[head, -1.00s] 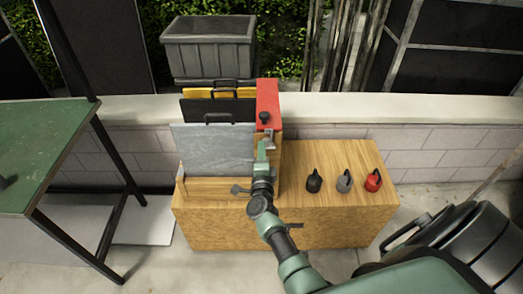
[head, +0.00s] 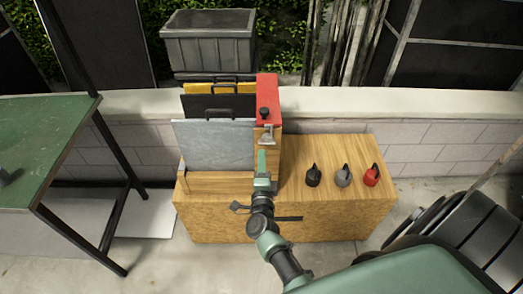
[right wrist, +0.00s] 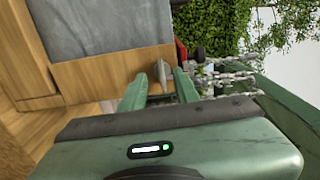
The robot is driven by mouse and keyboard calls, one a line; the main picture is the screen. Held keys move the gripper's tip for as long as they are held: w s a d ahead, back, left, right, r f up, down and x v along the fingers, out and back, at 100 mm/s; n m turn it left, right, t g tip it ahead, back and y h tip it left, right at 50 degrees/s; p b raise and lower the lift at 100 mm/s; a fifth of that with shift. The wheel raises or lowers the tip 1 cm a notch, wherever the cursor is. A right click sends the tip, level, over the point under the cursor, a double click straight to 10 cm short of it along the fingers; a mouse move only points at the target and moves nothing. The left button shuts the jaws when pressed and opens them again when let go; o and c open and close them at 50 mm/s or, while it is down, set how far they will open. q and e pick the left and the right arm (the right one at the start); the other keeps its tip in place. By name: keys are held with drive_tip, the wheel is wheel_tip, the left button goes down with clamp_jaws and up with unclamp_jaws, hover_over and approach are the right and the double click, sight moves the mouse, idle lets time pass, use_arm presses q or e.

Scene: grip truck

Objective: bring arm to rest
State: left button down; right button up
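My right gripper (head: 262,163) is in front of the wooden box, just below a small metal fitting (head: 266,137) on the wooden post under the red block (head: 268,92). In the right wrist view its two green fingers (right wrist: 161,88) stand apart with nothing held between them. The metal fitting (right wrist: 165,75) shows beyond the fingertips, beside the wooden post. My right arm reaches in from the lower right. My left gripper is not in view.
The wooden box (head: 230,225) holds upright panels, a grey one (head: 215,147) in front. Black (head: 313,176), grey (head: 343,177) and red (head: 371,175) handled items stand on its right. A green table (head: 45,135) is left; a grey bin (head: 208,43) stands behind.

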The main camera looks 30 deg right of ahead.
drive_tip(key=shift+s+a, duration=0.3)
drive_tip(key=shift+s, duration=0.05)
drive_tip(key=shift+f, duration=0.1)
drive_tip(key=s+a+f+n+g+y, duration=0.1)
drive_tip(key=s+a+f+n+y, duration=0.15)
drive_tip(key=a+f+n, duration=0.35)
drive_tip(key=s+a+f+n+y, duration=0.1)
drive_tip(key=a+f+n+y, duration=0.2)
drive_tip(key=f, duration=0.6)
drive_tip(key=s+a+f+n+g+y, duration=0.2)
drive_tip(key=s+f+n, duration=0.2)
drive_tip(key=s+f, duration=0.25)
drive_tip(key=s+a+f+n+g+y, duration=0.1)
drive_tip(key=s+f+n+g+y, duration=0.2)
drive_tip(key=s+f, duration=0.4)
drive_tip(key=s+d+f+n+g, duration=0.1)
drive_tip(key=s+f+n+g, duration=0.1)
drive_tip(key=s, duration=0.7)
drive_tip(key=s+d+f+n+g, duration=0.2)
drive_tip(key=s+f+n, duration=0.3)
drive_tip(key=s, duration=0.5)
drive_tip(key=s+d+f+n+g+b, duration=0.1)
drive_tip(key=s+f+n+g, duration=0.2)
drive_tip(key=s+f, duration=0.4)
drive_tip(key=s+g+h, duration=0.1)
drive_tip(key=s, duration=0.1)
drive_tip(key=shift+s+d+n, duration=0.15)
drive_tip(key=shift+s+n, duration=0.15)
drive_tip(key=shift+s, duration=0.1)
drive_tip(key=shift+f, duration=0.1)
